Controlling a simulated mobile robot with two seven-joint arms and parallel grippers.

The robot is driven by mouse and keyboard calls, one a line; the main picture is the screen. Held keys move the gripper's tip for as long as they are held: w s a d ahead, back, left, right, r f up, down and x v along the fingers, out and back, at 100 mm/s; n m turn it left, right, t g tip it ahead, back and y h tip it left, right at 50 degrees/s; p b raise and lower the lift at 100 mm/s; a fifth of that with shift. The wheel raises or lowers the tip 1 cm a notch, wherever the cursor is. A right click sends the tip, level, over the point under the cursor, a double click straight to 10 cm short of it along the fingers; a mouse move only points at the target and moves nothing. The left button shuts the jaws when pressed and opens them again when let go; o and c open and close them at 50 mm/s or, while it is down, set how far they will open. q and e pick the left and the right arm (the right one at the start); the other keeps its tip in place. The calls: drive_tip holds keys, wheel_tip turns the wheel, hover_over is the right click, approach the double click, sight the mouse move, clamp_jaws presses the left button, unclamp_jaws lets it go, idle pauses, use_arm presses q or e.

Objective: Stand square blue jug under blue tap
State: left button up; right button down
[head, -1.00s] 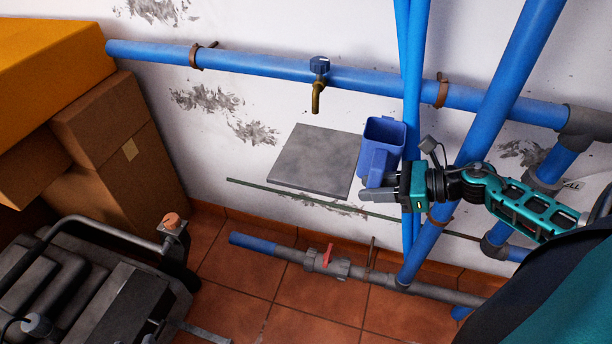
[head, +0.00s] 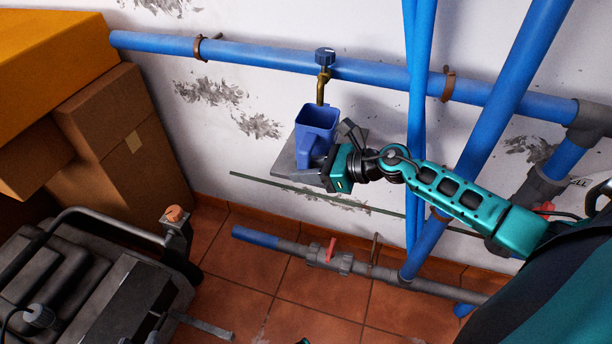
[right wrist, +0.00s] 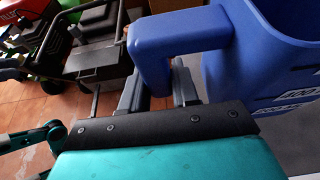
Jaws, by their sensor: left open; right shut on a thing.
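The square blue jug (head: 308,146) is upright, its open top facing up. It hangs over or stands on the grey slab (head: 284,163); I cannot tell if it touches. The tap (head: 323,83), with a blue knob and brass spout, is just above the jug's back rim in the head view. My right gripper (head: 326,171) is shut on the jug's handle, which shows between the fingers in the right wrist view (right wrist: 165,50). Only small teal bits of my left gripper (head: 317,342) show at the bottom edge of the head view; its jaws are open.
A blue pipe (head: 260,64) runs along the wall behind the tap. Upright blue pipes (head: 419,130) stand to the right, close to my right arm. A low pipe with a red valve (head: 330,252) lies below. Cardboard boxes (head: 120,140) and a dark machine (head: 95,290) are at left.

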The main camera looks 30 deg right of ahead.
drive_tip(key=shift+f, duration=0.95)
drive_tip(key=c, duration=1.3)
unclamp_jaws()
drive_tip(key=shift+f+b, duration=0.2)
drive_tip(key=shift+b, duration=0.2)
drive_tip(key=o, duration=0.5)
drive_tip(key=shift+r, duration=0.1)
drive_tip(key=shift+c, duration=0.2)
